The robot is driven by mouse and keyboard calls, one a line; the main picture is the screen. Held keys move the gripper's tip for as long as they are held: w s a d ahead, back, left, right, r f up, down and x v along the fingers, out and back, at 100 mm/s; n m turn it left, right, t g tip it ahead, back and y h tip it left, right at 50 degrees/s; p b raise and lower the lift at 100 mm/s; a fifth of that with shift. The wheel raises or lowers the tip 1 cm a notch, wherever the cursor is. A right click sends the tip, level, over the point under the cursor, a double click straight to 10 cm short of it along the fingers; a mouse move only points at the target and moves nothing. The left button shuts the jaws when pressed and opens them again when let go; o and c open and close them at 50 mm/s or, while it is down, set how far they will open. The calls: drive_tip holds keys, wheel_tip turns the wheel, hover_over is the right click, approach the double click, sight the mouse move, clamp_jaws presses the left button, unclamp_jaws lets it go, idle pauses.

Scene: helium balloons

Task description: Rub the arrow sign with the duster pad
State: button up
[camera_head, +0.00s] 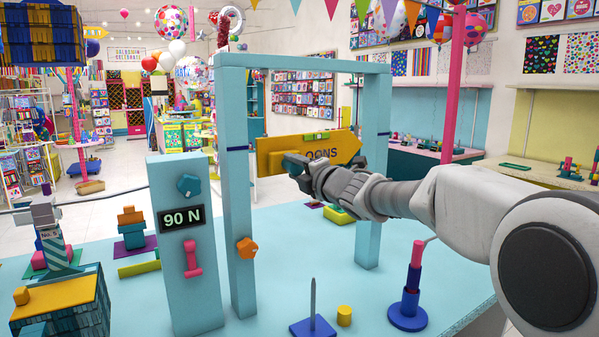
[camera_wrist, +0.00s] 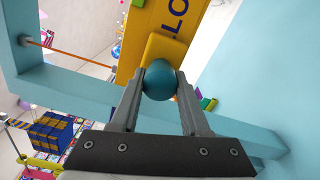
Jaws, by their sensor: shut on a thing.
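The arrow sign (camera_head: 343,146) is a yellow board with dark letters, hanging within the pale blue frame and pointing right. Its left part is partly hidden by my gripper. In the wrist view the sign (camera_wrist: 149,22) shows the letters "LO". My gripper (camera_head: 297,168) is in front of the sign's left part. In the wrist view its two fingers (camera_wrist: 160,88) are shut on the round teal knob of the duster pad (camera_wrist: 161,50). The yellow pad lies beyond the knob, over the sign's face. It looks against or very close to the sign; contact is not certain.
The frame's left post (camera_head: 239,205) and right post (camera_head: 371,180) flank the sign. A pale blue panel reading "90 N" (camera_head: 183,245) stands left. A spike on a blue base (camera_head: 313,325), a yellow cylinder (camera_head: 344,316) and a ring stack (camera_head: 408,318) stand in front on the table.

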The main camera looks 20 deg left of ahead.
drive_tip(key=shift+d, duration=0.1)
drive_tip(key=shift+b+v, duration=0.95)
drive_tip(key=shift+v, duration=2.05)
drive_tip(key=v, duration=0.3)
drive_tip(key=shift+w, duration=0.1)
drive_tip(key=shift+x, duration=3.45)
drive_tip(key=shift+x, duration=1.05)
drive_tip(key=shift+r+p, duration=0.1)
drive_tip(key=shift+p, duration=0.25)
